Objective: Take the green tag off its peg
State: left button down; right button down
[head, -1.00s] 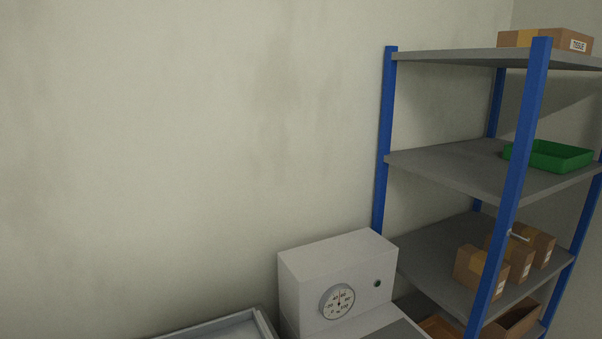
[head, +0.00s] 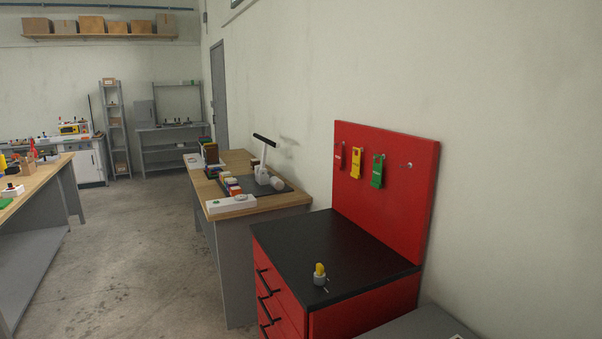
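The green tag (head: 377,171) hangs from a peg on the upright red board (head: 420,200) in the head view, right of the middle. It is the rightmost of three tags. A yellow tag (head: 356,163) and a red tag (head: 339,157) hang to its left. A bare peg (head: 409,165) sticks out to its right. Neither of my grippers shows in the view.
The red drawer cabinet (head: 345,318) with a black top (head: 335,240) stands below the board. A small grey and yellow object (head: 319,274) stands on its front part. A wooden bench (head: 286,198) with items stands behind. Grey floor (head: 130,240) is clear at left.

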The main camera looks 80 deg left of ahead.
aim_at(375, 182)
jog(key=u, duration=2.25)
jog(key=i+j, duration=0.25)
jog(key=j, duration=0.15)
jog(key=i+j, duration=0.3)
jog(key=j, duration=0.15)
jog(key=i+j, duration=0.25)
jog(key=j, duration=0.15)
